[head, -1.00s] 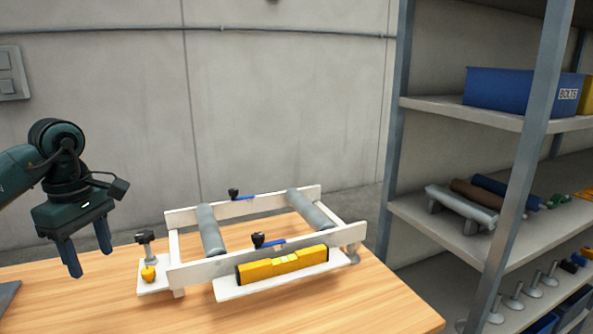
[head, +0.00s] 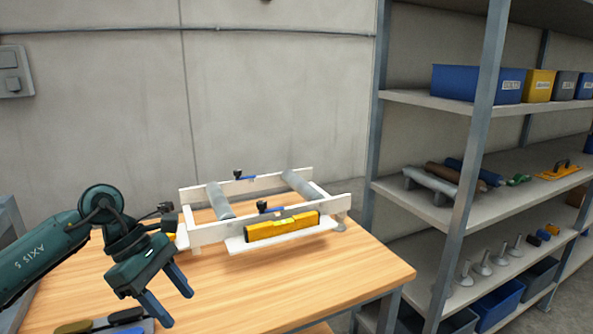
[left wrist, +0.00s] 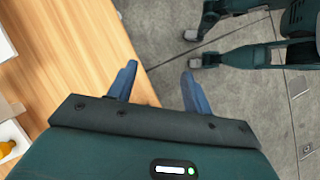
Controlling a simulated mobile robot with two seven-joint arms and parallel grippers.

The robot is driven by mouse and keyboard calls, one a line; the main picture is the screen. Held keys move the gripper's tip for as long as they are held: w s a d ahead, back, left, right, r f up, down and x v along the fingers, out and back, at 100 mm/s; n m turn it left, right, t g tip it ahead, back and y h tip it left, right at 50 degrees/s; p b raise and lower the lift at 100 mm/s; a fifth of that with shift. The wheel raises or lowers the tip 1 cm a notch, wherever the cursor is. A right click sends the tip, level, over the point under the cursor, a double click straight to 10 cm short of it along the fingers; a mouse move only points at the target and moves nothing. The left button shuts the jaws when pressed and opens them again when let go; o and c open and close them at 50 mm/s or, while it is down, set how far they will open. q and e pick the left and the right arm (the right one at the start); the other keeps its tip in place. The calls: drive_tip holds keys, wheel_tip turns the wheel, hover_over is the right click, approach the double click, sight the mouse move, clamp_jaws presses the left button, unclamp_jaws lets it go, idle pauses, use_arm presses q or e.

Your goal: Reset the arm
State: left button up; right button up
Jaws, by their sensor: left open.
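My left gripper (head: 173,309) is open and empty. In the head view it hangs at the lower left, in front of the wooden table (head: 290,280), with its two blue fingers pointing down. In the left wrist view the open fingers (left wrist: 158,85) straddle the table's edge (left wrist: 100,40) and the grey floor, with nothing between them. My left arm comes in from the left, its elbow bent. My right gripper does not show in the head view.
A white frame (head: 208,235) with grey rollers stands on the table, a yellow level (head: 283,227) on its front ledge. A metal shelf unit (head: 425,101) with blue bins (head: 477,83) stands at right. The table's front right is clear. Trowel-like tools lie at the lower left.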

use_arm(q)
drive_tip(key=s+d+n+t+h+p, duration=0.1)
drive_tip(key=s+d+n+t+h, duration=0.15)
drive_tip(key=d+n+h, duration=0.6)
drive_tip(key=s+d+n+t+h, duration=0.25)
drive_tip(key=d+n+h, duration=0.35)
drive_tip(key=d, duration=0.5)
drive_tip(key=s+a+f+n+t+y, duration=0.1)
drive_tip(key=a+f+n+t+y, duration=0.35)
drive_tip(key=n, duration=0.95)
drive_tip(key=a+f+n+t+y, duration=0.2)
drive_tip(key=f+n+t+y, duration=0.55)
drive_tip(key=n, duration=0.65)
drive_tip(key=s+a+f+n+g+y, duration=0.1)
drive_tip(key=s+f+n+g+y, duration=0.1)
drive_tip(key=s+f+n, duration=0.3)
drive_tip(key=s+a+f+n+g+y+p, duration=0.1)
drive_tip(key=s+a+f+n+g+y, duration=0.1)
drive_tip(key=s+f+n, duration=0.3)
wheel_tip(320, 180, down, 2)
drive_tip(key=shift+s+a+f+g+y, duration=0.1)
drive_tip(key=shift+s+a+g+y, duration=0.05)
drive_tip(key=shift+s+g+y, duration=0.55)
